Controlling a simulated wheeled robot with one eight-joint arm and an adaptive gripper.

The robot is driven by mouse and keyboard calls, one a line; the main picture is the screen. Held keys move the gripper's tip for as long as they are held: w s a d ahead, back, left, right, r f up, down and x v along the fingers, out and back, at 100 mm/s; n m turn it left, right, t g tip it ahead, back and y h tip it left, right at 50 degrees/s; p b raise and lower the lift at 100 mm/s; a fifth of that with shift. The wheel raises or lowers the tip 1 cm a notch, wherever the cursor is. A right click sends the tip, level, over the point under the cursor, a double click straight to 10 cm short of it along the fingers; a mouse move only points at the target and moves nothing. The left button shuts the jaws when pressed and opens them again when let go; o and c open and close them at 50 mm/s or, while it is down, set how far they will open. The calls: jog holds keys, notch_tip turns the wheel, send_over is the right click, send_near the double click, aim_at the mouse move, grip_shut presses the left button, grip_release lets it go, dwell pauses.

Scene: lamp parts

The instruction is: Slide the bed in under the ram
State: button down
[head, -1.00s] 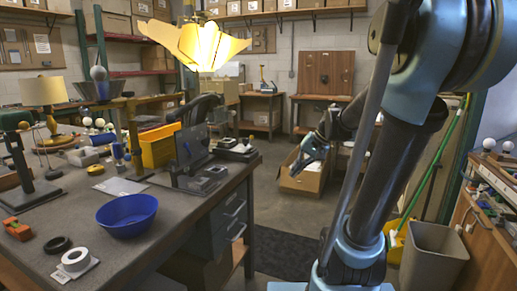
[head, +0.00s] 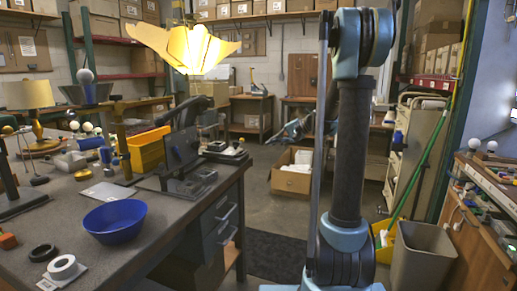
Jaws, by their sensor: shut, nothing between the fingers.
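I cannot make out a bed and a ram for certain. A small upright tool with a pale head (head: 259,85), perhaps a press, stands on the far bench at the back wall; it is too small to tell its parts. A dark fixture with an upright plate (head: 183,151) and a low base stands on the near table's right side. My gripper (head: 277,136) is small and partly hidden behind my arm. It is shut and empty, in the air over the aisle above an open cardboard box, apart from both the table and the far bench.
The near table (head: 157,236) fills the left, with a blue bowl (head: 115,220), a yellow bin (head: 147,150) and lamp parts. A lit yellow lampshade (head: 186,47) hangs above. The open box (head: 291,177) and a grey waste bin (head: 422,253) stand on the floor. The aisle floor is partly clear.

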jog(key=shift+a+r+x, duration=0.2)
jog(key=shift+r+x, duration=0.1)
jog(key=shift+x, duration=1.85)
jog(key=shift+a+r+x, duration=0.15)
jog(key=shift+r+x, duration=0.15)
jog(key=shift+x, duration=1.9)
jog(key=shift+a+r+x, duration=0.2)
jog(key=shift+r+x, duration=0.1)
jog(key=shift+x, duration=1.85)
jog(key=shift+w, duration=0.1)
jog(key=shift+w, duration=0.1)
